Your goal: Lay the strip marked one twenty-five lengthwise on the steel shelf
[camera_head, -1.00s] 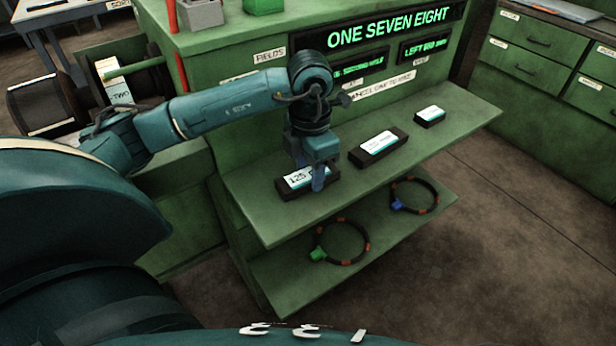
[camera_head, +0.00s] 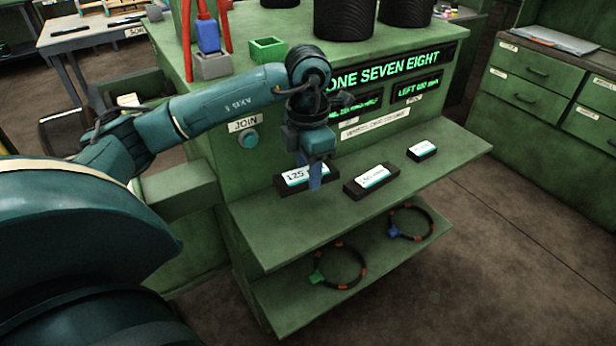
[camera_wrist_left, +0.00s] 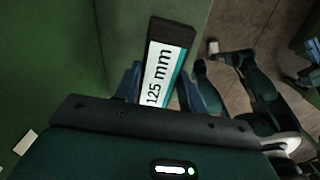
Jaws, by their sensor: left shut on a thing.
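The strip marked 125 mm (camera_head: 297,177) is a dark block with a white and teal label. My left gripper (camera_head: 315,180) is shut on it and holds it raised over the upper green shelf (camera_head: 275,240). In the left wrist view the strip (camera_wrist_left: 163,75) sits between the two fingers of the left gripper (camera_wrist_left: 165,95), its label readable and its far end sticking out beyond them. A steel shelf cannot be made out. My right gripper is not in view.
Two other labelled dark blocks, a middle one (camera_head: 371,181) and a smaller one (camera_head: 422,150), lie on the upper shelf. Rings with a green clip (camera_head: 338,267) and a blue clip (camera_head: 411,222) lie on the lower shelf. Green drawers (camera_head: 540,75) stand at right, with open floor between.

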